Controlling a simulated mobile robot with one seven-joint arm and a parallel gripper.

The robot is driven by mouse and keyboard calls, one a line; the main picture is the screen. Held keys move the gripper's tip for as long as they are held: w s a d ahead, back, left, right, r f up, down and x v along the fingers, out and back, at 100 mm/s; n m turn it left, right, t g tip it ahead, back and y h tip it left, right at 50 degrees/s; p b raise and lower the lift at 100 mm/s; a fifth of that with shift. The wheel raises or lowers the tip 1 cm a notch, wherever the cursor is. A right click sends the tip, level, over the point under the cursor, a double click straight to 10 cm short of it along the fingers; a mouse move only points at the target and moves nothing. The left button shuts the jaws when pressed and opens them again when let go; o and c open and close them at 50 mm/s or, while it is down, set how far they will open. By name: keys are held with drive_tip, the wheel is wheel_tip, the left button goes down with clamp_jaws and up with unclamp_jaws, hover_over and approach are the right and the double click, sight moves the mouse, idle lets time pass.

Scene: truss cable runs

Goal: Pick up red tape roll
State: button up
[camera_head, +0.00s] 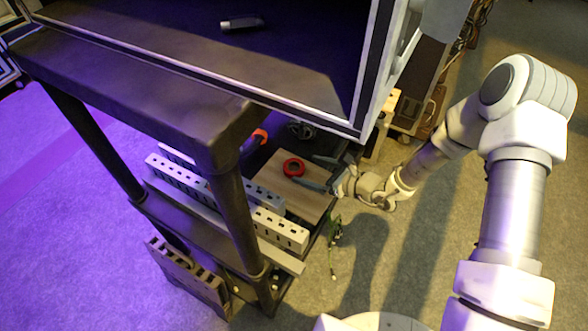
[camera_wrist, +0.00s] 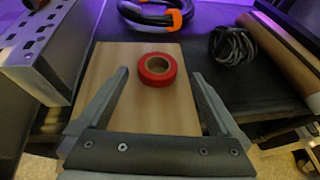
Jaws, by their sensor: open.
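The red tape roll (camera_wrist: 155,69) lies flat on a light wooden board (camera_wrist: 108,62) in the wrist view, its round hole facing up. In the head view the red tape roll (camera_head: 293,167) shows on the same board (camera_head: 270,178), on the cart's lower shelf. My gripper (camera_wrist: 160,82) is open and empty in the wrist view. Its two fingers stand wide apart, with the roll between and a little beyond the tips. In the head view my gripper (camera_head: 312,185) reaches in from the right, just beside the roll.
A perforated grey metal channel (camera_wrist: 35,62) is left of the board. A black cable with orange ties (camera_wrist: 155,15) lies behind, and a dark cable coil (camera_wrist: 233,45) sits to the right. The cart's post (camera_head: 232,215) and upper shelf (camera_head: 130,85) stand near the board.

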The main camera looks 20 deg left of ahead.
sight(294, 166)
drive_tip(key=b+x, duration=0.1)
drive_tip(key=x, duration=0.3)
drive_tip(key=shift+s+f+b, duration=0.2)
drive_tip(key=shift+b, duration=0.1)
drive_tip(key=shift+w+a, duration=0.1)
drive_tip(key=shift+a, duration=0.25)
drive_tip(key=c, duration=1.2)
drive_tip(key=shift+c, duration=0.2)
